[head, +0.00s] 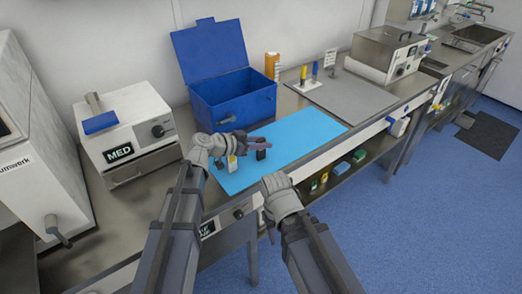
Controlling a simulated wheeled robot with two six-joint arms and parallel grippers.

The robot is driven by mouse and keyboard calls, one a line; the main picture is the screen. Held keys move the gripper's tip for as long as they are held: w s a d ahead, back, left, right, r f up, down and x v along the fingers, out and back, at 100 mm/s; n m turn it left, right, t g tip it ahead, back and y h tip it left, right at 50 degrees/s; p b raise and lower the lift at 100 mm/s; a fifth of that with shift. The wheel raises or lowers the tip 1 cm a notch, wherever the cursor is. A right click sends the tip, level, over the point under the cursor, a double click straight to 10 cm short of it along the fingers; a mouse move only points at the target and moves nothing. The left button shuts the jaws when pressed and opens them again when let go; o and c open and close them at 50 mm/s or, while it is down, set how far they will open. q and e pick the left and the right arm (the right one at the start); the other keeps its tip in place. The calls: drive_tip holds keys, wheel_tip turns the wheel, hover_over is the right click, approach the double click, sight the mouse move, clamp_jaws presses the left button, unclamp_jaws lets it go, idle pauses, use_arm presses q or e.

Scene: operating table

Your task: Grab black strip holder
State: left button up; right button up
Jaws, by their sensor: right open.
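A small black upright object (261,154), which looks like the black strip holder, stands on the light blue mat (305,133). My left gripper (268,134) is just above and behind it in the picture, with its fingers spread and nothing seen between them. Whether a finger touches the black object I cannot tell. A small white and yellow item (232,163) stands left of it, close under the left gripper's wrist. My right gripper (270,232) is lower, in front of the bench edge, pointing down; its fingers are mostly hidden behind its wrist.
A blue open-lidded box (235,103) stands behind the mat. A MED-labelled machine (128,135) is on the left. An orange cylinder (272,66) and a white plate with yellow and blue sticks (304,84) stand behind. A lower shelf (328,180) holds small coloured items. The mat's right part is clear.

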use_arm(q)
clamp_jaws()
idle(0.5)
wheel_tip(320, 180, up, 10)
drive_tip(key=p, duration=1)
